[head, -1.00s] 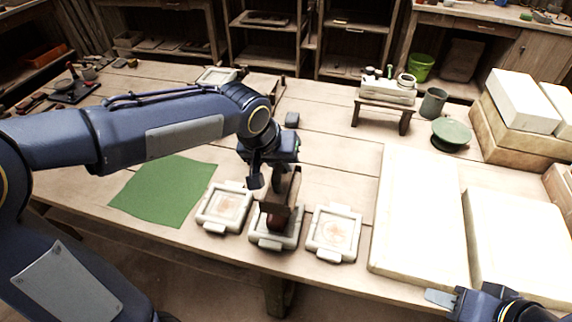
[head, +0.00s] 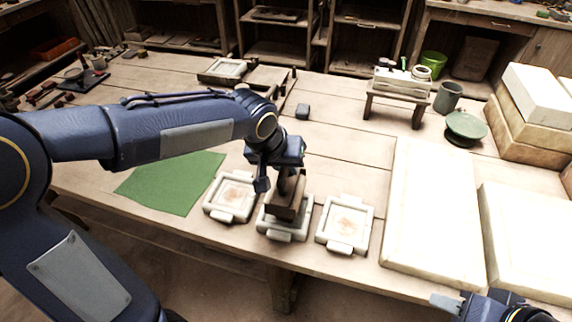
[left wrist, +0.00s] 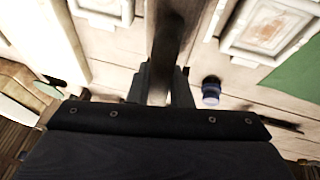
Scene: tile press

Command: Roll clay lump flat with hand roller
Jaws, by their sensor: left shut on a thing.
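My left gripper (head: 279,184) is shut on a brown wooden tool, taken as the hand roller (head: 284,207), above the middle white tile mould (head: 286,236). The tool hides the mould's middle, and I cannot tell whether it touches what lies there. The clay lump is hidden now. In the left wrist view the tool (left wrist: 172,35) is a blurred dark bar between the fingers (left wrist: 160,85). My right gripper (head: 448,303) is at the lower right edge, away from the moulds; its jaw opening is unclear.
White moulds with tan faces stand to the left (head: 232,195) and right (head: 345,224) of the middle one. A green cloth (head: 170,182) lies at left. Large white slabs (head: 430,215) fill the right. A small stand (head: 398,97) is at the back. The table behind the moulds is mostly clear.

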